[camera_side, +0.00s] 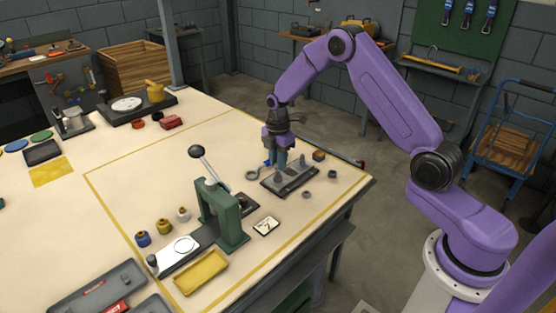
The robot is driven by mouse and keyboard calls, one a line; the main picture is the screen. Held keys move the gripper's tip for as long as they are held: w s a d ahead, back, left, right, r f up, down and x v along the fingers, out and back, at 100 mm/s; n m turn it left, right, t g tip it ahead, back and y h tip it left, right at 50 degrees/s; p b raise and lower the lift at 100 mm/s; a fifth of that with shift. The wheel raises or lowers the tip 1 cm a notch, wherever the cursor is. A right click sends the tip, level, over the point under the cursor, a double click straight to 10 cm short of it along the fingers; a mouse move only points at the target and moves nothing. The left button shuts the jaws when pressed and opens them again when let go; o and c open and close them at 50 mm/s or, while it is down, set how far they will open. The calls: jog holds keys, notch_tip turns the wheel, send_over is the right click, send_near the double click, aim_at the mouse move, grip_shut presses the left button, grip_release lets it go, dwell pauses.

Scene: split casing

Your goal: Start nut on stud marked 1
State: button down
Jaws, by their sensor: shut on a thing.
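The grey split casing (289,179) lies on the table near its right corner, with short upright posts on top. My purple gripper (279,163) points straight down over the left rear part of the casing. Its dark fingers are shut on a small part, taken to be the nut, which is too small and covered to make out. I cannot tell whether it touches a stud. The number marks on the studs are not readable. A loose grey ring-shaped part (306,195) lies in front of the casing, and a darker one (332,174) lies to its right.
A green lever press (229,213) stands left of the casing, its lever leaning up. A wrench-like tool (256,173) lies close left of my gripper. A white card (266,226) and yellow tray (201,272) lie in front.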

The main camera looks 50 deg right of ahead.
jog(key=shift+f, duration=0.55)
dwell(0.4)
jog(key=m, duration=0.6)
jog(key=shift+m, duration=0.3)
jog(key=m, duration=0.7)
jog(key=c, duration=0.9)
grip_release()
jog(key=shift+o, duration=0.2)
jog(key=shift+r, duration=2.45)
